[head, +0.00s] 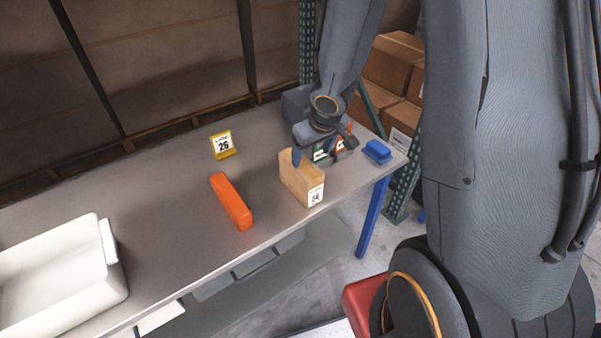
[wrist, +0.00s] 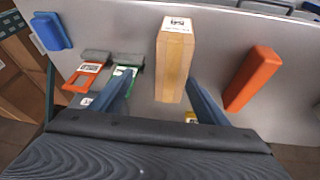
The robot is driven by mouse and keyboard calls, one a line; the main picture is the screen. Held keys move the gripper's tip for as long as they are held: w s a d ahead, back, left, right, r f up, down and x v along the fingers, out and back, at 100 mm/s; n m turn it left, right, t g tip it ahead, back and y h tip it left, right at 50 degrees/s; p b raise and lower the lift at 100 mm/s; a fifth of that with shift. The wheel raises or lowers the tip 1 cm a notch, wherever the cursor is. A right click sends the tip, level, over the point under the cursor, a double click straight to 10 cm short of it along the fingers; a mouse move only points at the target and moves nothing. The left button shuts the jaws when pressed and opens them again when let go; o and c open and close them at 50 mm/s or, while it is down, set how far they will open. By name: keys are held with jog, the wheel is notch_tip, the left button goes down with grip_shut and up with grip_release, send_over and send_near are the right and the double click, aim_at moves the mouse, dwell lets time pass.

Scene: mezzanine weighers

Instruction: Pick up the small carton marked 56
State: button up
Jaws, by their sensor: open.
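A small tan carton (head: 300,181) stands upright on the grey table, right of the orange block. Its white label faces the near side, but the number is too small to read surely. In the wrist view the carton (wrist: 174,70) lies between my spread fingers, with bare table showing on both sides. My gripper (head: 318,150) is open and empty at the carton's far top end. One blue finger overlaps the carton's top in the head view; whether it touches is unclear. In the wrist view my gripper (wrist: 160,78) shows both fingers apart.
An orange block (head: 232,201) lies left of the carton. A yellow sign marked 26 (head: 222,145) stands behind. Blue (head: 377,151), orange-red (wrist: 83,77) and green (wrist: 121,72) items sit near the table's right end. A white bin (head: 65,270) stands at far left.

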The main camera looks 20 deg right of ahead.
aim_at(302, 164)
jog(key=shift+w+a+f+n+y, duration=0.15)
jog(key=shift+w+a+f+y, duration=0.15)
jog(key=shift+f, duration=0.2)
jog(key=shift+w+a+f+n+y, duration=0.15)
jog(key=shift+a+f+y, duration=0.05)
jog(key=shift+a+f, duration=0.25)
jog(key=shift+w+a+f, duration=0.15)
jog(key=shift+a+f, duration=0.05)
jog(key=shift+f, duration=0.45)
jog(key=shift+b+x, duration=2.15)
jog(key=shift+x, duration=1.55)
jog(key=shift+w+a+r, duration=0.1)
jog(key=shift+w, duration=0.05)
jog(key=shift+f, duration=0.25)
jog(key=c, duration=1.5)
jog(key=shift+r, duration=0.1)
